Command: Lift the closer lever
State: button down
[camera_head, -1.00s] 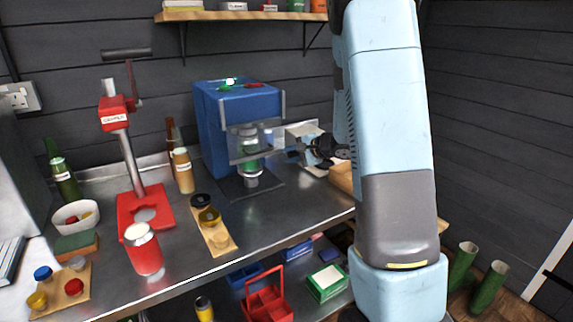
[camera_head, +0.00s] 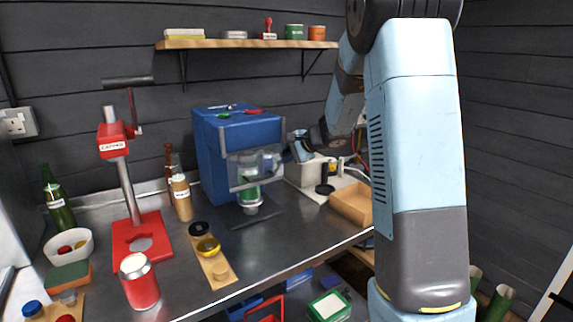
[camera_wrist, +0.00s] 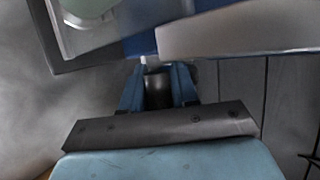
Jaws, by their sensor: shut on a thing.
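The blue closer machine (camera_head: 238,140) stands at the back of the bench, with a clear guard (camera_head: 262,163) in a grey frame across its front. A green can (camera_head: 249,190) sits behind the guard. My gripper (camera_head: 290,147) is at the right edge of the machine, beside the guard frame. In the wrist view my gripper (camera_wrist: 157,90) is shut on a dark rounded piece between its blue fingers, just below the grey frame (camera_wrist: 235,38). I cannot tell how this piece joins the machine; the lever is not clearly visible.
A red capper (camera_head: 140,235) stands on the left with bottles near it. A red can (camera_head: 138,282) and a wooden strip with caps (camera_head: 215,262) are in front. A wooden box (camera_head: 352,203) lies right of the machine. A shelf (camera_head: 245,44) hangs above.

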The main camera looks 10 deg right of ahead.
jog(key=shift+w+a+r, duration=0.2)
jog(key=shift+w+r, duration=0.5)
jog(key=shift+w, duration=0.2)
jog(key=c, duration=0.9)
grip_release()
jog(key=shift+c, duration=0.2)
jog(key=shift+a, duration=0.1)
jog(key=v, duration=1.3)
jog(key=shift+s+d, duration=0.2)
jog(key=shift+d, duration=0.1)
